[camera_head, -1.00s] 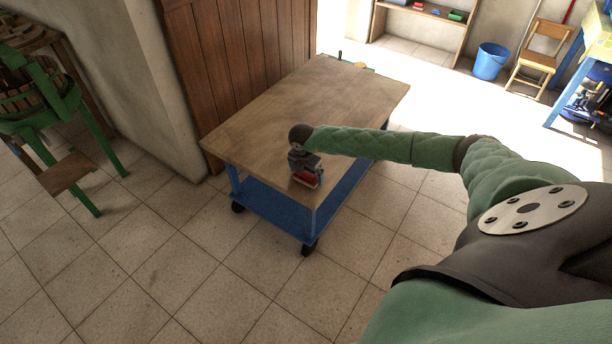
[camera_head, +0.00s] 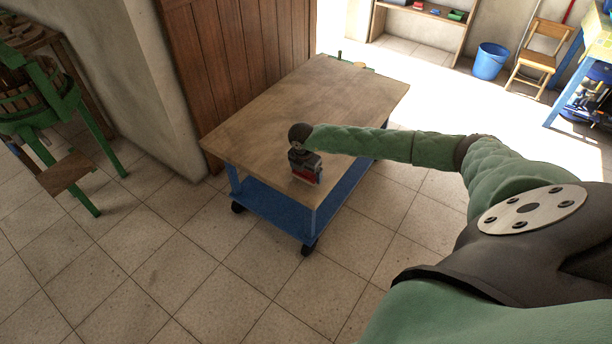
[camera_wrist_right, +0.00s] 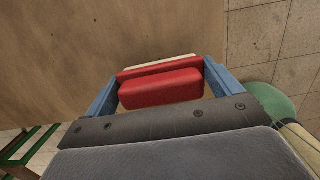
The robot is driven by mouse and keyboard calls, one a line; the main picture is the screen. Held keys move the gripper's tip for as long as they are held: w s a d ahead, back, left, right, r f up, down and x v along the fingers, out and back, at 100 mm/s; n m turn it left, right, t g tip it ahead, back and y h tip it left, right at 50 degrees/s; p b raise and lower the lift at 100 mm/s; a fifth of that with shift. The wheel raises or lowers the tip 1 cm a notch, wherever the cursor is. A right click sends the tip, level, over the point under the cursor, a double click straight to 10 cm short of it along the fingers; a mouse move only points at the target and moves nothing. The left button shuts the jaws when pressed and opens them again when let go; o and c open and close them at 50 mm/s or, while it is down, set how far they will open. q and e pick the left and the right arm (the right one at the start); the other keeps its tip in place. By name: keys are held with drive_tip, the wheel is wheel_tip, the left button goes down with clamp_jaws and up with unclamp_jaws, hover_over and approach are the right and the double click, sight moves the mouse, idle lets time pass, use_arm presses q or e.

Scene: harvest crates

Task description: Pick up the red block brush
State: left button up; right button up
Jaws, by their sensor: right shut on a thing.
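The red block brush (camera_wrist_right: 160,88) sits between the two blue fingers of my right gripper (camera_wrist_right: 160,85) in the right wrist view. A pale strip shows along its far edge. My right gripper (camera_head: 305,175) is shut on the brush over the near edge of the wooden-topped cart (camera_head: 345,90). In the head view only a bit of the brush's red (camera_head: 304,176) shows below the dark wrist. I cannot tell whether the brush still touches the cart top. My left gripper is in neither view.
The cart has a blue lower shelf (camera_head: 262,207) and black wheels. Its top is mostly clear, with small items at the far end. A blue bucket (camera_head: 490,62) and a wooden chair (camera_head: 537,58) stand at the back right. A green-framed stand (camera_head: 45,110) is at the left.

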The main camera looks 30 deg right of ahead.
drive_tip(key=r, duration=0.3)
drive_tip(key=shift+s+d+b, duration=0.2)
drive_tip(key=shift+d+b, duration=0.2)
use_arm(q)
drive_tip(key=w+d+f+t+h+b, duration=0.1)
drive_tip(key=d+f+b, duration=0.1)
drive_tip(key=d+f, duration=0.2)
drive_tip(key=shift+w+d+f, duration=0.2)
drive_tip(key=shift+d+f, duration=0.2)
use_arm(e)
drive_tip(key=s+d+r, duration=0.5)
drive_tip(key=d+r, duration=0.1)
drive_tip(key=d, duration=0.3)
drive_tip(key=shift+d+r, duration=0.3)
drive_tip(key=shift+o, duration=1)
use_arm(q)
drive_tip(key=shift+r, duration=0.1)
use_arm(e)
drive_tip(key=shift+c, duration=0.5)
